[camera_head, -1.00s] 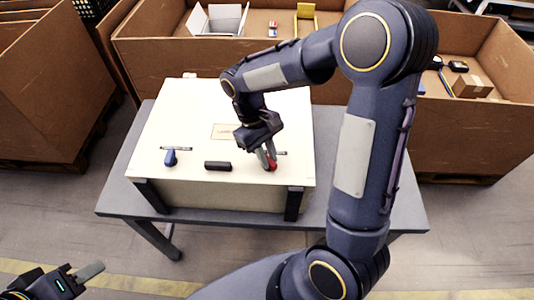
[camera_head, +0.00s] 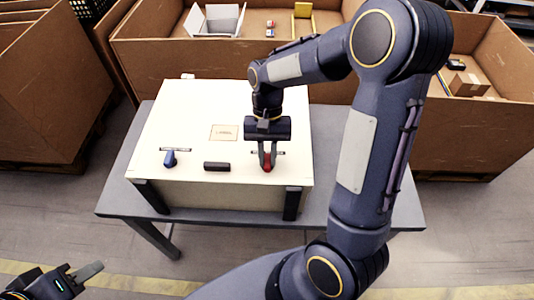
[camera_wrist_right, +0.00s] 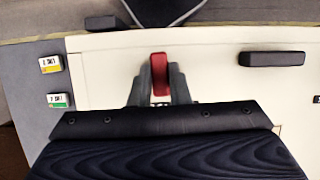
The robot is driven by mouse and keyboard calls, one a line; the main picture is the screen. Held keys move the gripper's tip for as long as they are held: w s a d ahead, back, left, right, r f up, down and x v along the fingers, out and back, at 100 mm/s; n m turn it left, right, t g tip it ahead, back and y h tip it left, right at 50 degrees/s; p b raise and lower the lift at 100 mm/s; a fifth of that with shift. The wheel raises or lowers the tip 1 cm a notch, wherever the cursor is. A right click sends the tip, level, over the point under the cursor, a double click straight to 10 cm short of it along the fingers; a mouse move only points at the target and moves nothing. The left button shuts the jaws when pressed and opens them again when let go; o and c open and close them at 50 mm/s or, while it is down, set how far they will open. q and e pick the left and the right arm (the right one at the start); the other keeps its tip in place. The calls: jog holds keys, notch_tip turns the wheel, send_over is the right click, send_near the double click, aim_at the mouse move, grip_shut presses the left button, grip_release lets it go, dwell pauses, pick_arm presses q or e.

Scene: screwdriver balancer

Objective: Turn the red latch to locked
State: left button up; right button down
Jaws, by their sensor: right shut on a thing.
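The red latch (camera_head: 267,166) is at the right end of the white case's (camera_head: 205,105) top, near its front edge. My right gripper (camera_head: 267,160) is on it, with a finger on each side. In the right wrist view the red latch (camera_wrist_right: 160,72) stands between the two grey fingers (camera_wrist_right: 160,85), which are shut on it. The lower part of the latch is hidden by the fingers. My left gripper (camera_head: 88,272) is at the lower left, away from the case; only part of it shows, and its jaw opening is unclear.
A blue latch (camera_head: 169,158) is at the left of the case and a black handle (camera_head: 217,166) between the latches. A label (camera_head: 224,132) lies behind the handle. The case stands on a grey table (camera_head: 360,190). Cardboard boxes (camera_head: 180,60) stand behind. Small labelled blocks (camera_wrist_right: 60,100) show in the wrist view.

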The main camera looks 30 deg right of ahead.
jog(key=shift+m, duration=0.3)
jog(key=c, duration=1.4)
grip_release()
jog(key=shift+o, duration=0.2)
jog(key=v, duration=0.8)
jog(key=shift+s, duration=0.1)
